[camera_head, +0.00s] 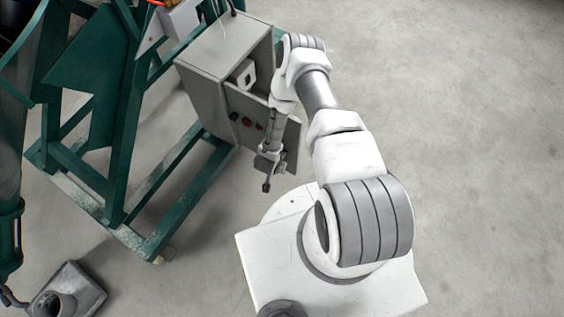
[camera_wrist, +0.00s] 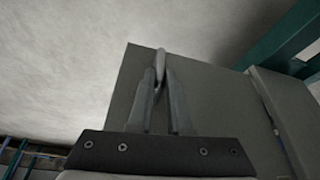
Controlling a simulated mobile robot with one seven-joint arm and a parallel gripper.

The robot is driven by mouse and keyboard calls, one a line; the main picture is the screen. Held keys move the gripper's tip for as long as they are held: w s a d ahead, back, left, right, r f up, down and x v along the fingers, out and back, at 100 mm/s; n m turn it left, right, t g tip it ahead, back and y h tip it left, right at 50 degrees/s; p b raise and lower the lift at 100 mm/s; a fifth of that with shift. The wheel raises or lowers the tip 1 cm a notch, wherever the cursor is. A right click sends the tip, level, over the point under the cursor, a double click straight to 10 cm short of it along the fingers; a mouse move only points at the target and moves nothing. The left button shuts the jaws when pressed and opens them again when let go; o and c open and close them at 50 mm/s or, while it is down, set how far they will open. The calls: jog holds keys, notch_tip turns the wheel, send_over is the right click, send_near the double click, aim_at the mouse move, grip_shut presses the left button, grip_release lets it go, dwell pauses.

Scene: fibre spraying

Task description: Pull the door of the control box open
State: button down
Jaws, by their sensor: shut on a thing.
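The grey control box (camera_head: 210,60) stands on the green frame in the head view. Its door (camera_head: 291,148) stands partly open, swung out from the left side, and the inside shows above the door's top edge. My gripper (camera_wrist: 163,75) is shut on a light, slim door handle (camera_wrist: 160,57) in the wrist view. The door's grey face (camera_wrist: 205,85) lies behind the fingers there, with the box side (camera_wrist: 285,105) to the right. In the head view my gripper (camera_head: 268,163) is in front of the door's lower part; its grip is too small to make out.
A white switch unit (camera_head: 245,74) sits inside the box. Red buttons (camera_head: 246,121) are on the door's front. The green frame (camera_head: 120,130) fills the left. A grey floor part (camera_head: 70,292) lies at the lower left. The concrete floor (camera_head: 470,120) at right is clear.

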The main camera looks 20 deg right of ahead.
jog(key=shift+s+a+m+h, duration=0.1)
jog(key=shift+s+a+m, duration=0.2)
jog(key=shift+a, duration=0.3)
jog(key=shift+s+a+m+h, duration=0.15)
jog(key=shift+a+m, duration=0.2)
jog(key=shift+a, duration=0.3)
jog(key=shift+s+a+m+h, duration=0.1)
jog(key=shift+s+a+m, duration=0.2)
jog(key=shift+a, duration=0.3)
jog(key=shift+g, duration=0.3)
jog(key=c, duration=0.9)
grip_release()
jog(key=shift+o, duration=0.2)
jog(key=p+v, duration=0.5)
jog(key=v, duration=1.2)
jog(key=shift+s+r, duration=0.15)
